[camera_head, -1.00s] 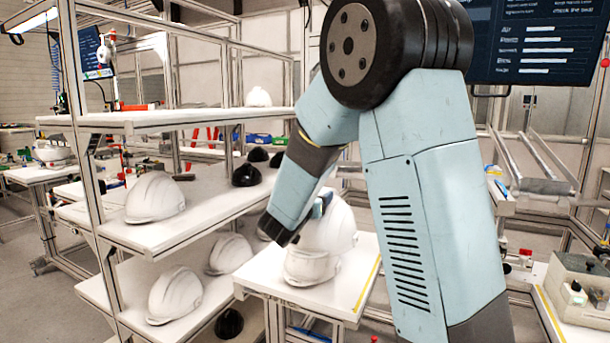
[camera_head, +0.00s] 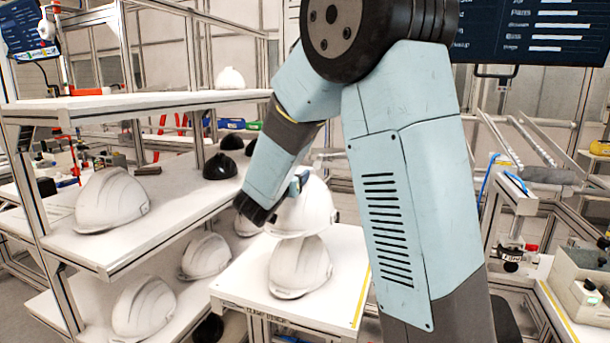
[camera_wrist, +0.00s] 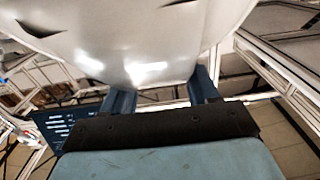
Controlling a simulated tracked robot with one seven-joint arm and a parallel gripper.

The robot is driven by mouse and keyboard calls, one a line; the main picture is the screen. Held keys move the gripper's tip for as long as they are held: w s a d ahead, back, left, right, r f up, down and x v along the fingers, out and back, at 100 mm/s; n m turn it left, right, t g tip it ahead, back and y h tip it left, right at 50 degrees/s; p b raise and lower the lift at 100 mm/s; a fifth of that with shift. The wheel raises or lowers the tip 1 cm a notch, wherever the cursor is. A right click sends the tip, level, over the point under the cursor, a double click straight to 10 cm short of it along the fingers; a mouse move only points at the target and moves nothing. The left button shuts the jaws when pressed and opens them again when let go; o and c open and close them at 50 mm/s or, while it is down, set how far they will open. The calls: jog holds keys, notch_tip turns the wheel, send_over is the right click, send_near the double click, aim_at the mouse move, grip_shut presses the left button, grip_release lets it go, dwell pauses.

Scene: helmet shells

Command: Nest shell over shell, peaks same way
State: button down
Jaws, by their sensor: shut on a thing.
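My gripper (camera_head: 292,190) is shut on a white helmet shell (camera_head: 310,210) and holds it above the small white table (camera_head: 345,250). A second white shell (camera_head: 300,270) sits on that table, just below the held one. In the head view the held shell's lower edge overlaps the top of the second shell; I cannot tell whether they touch. Which way the held shell's peak points is unclear. In the wrist view the held shell (camera_wrist: 150,45) fills the top, at the two blue fingers (camera_wrist: 162,88); the second shell is not seen there.
A shelf rack at left holds white shells (camera_head: 112,198) (camera_head: 145,306) (camera_head: 205,255) and black shells (camera_head: 220,166). Another white shell (camera_head: 230,78) is on the top shelf. The table's right side is bare. A grey box (camera_head: 580,280) stands at far right.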

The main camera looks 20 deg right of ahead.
aim_at(294, 212)
jog(key=shift+s+a, duration=0.25)
jog(key=shift+d+f, duration=0.15)
jog(key=shift+f, duration=7.2)
jog(key=shift+c, duration=1)
grip_release()
jog(key=v, duration=1.3)
jog(key=shift+s+a+f, duration=0.2)
jog(key=shift+a, duration=0.05)
